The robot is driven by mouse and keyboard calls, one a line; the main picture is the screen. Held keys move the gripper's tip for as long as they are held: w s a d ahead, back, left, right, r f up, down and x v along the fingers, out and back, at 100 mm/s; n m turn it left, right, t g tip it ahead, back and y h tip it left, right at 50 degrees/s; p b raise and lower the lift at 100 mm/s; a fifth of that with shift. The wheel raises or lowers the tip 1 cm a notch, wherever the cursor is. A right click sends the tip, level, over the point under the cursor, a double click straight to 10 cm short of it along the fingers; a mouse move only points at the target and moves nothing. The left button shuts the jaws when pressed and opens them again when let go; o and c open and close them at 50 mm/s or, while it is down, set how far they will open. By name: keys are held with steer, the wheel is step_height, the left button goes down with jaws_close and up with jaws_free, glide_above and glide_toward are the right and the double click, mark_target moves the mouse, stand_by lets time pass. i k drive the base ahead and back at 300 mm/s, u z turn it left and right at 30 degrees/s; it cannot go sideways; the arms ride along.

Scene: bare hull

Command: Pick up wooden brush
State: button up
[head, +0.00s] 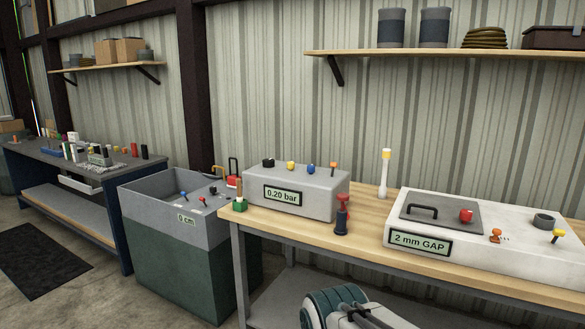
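A small upright brown, wood-coloured piece (239,187) stands in a green block (240,205) at the left end of the wooden bench (365,235). It may be the wooden brush's handle, but it is too small to be sure. No other thing in view is clearly a brush. My arm shows as teal and white links at the bottom centre, in front of the bench. My gripper is not in view.
A grey "0.20 bar" box (305,193) stands right of the green block. A red and dark blue piece (341,216), a white and yellow post (384,172) and a "2 mm GAP" unit (470,258) follow. A grey-green tank (190,240) stands left.

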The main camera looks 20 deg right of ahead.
mark_target(239, 199)
steer(key=u, duration=0.65)
steer(key=i, duration=1.75)
steer(key=z, duration=0.35)
steer(key=i, duration=1.2)
steer(key=z, duration=1.15)
steer(key=i, duration=0.25)
steer(key=z, duration=0.05)
